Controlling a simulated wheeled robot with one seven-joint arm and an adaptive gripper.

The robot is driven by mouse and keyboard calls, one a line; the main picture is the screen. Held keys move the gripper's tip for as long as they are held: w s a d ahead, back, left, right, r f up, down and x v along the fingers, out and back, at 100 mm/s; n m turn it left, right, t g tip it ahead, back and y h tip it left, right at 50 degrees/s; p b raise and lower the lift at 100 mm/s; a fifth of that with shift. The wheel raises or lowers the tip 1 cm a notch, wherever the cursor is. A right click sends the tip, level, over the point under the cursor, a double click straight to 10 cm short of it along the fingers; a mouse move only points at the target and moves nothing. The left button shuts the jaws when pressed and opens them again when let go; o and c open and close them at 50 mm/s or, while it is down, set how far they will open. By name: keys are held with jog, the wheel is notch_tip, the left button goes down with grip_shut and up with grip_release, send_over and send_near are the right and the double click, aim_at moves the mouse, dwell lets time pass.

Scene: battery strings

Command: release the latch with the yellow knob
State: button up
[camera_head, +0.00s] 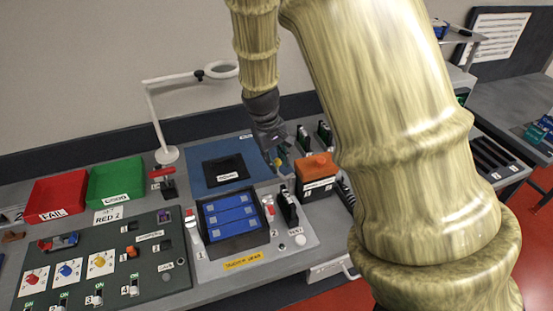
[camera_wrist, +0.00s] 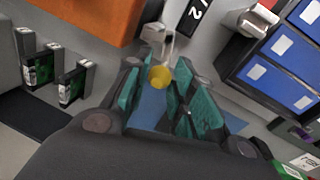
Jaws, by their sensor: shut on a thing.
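The yellow knob (camera_wrist: 159,77) sits between the teal finger pads of my gripper (camera_wrist: 160,85) in the wrist view. My gripper is shut on it, and the pads partly surround it. A thin pale stem and a small light grey block (camera_wrist: 153,32) show just beyond the knob; they look like part of the latch, but how they join is unclear. In the head view my gripper (camera_head: 277,160) is low over the bench, left of the orange block (camera_head: 317,163). The fingers and wrist cover most of the knob there.
A black holder with blue batteries (camera_head: 230,214) stands front left of my gripper, with a red-tipped lever (camera_wrist: 252,20) beside it. Green-and-black modules (camera_wrist: 70,85) stand near the orange block. A blue mat (camera_head: 200,178) lies behind. My arm hides the right side.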

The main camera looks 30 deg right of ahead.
jog(key=shift+w+d+m+p, duration=0.15)
jog(key=shift+w+m+p, duration=0.1)
jog(key=shift+m, duration=0.3)
jog(key=shift+w+d+m+p, duration=0.1)
jog(key=shift+m+p, duration=0.1)
jog(key=shift+m, duration=0.35)
jog(key=o, duration=1)
jog(key=shift+o, duration=0.2)
notch_tip(320, 180, up, 12)
jog(key=a, duration=0.2)
jog(key=shift+w, duration=0.35)
